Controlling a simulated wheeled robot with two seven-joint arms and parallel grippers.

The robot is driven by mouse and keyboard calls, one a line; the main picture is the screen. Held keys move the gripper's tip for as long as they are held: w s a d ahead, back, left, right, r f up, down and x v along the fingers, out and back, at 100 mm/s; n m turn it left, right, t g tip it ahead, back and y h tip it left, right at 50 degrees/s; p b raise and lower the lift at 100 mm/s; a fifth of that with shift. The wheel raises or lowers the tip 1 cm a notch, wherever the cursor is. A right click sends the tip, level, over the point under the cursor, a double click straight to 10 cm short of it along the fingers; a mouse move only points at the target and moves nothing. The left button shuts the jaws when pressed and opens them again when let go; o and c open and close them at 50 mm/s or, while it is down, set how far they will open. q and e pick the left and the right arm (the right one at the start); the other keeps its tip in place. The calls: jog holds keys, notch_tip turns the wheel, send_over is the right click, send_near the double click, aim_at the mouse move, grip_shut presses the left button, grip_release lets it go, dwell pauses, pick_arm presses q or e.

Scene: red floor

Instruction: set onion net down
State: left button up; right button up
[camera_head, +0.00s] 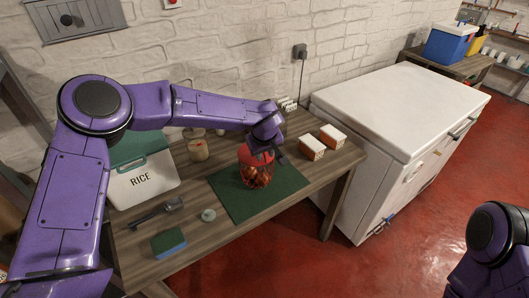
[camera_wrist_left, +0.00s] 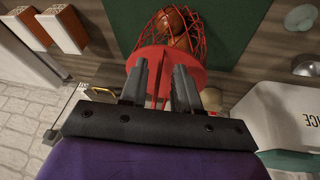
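The onion net (camera_head: 254,175), a red mesh with brown onions inside and a red disc-like top, is upright over the dark green mat (camera_head: 228,207) on the wooden table. I cannot tell whether its bottom touches the mat. My left gripper (camera_head: 272,152) is at the net's top. In the left wrist view the two dark fingers (camera_wrist_left: 160,85) close around the red top part of the onion net (camera_wrist_left: 178,28), with red strips filling the gap between them. The right arm shows only at the lower right; its gripper is out of view.
Left of the mat are a white RICE bin (camera_head: 142,182), a jar (camera_head: 197,149), a dark scoop (camera_head: 160,211), a small pale-green lid (camera_head: 208,214) and a sponge (camera_head: 168,242). Two cartons (camera_head: 312,147) stand to the right. A white chest freezer (camera_head: 385,110) adjoins the table.

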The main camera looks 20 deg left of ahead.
pick_arm(q)
jog(key=b+v, duration=0.1)
jog(key=v, duration=1.1)
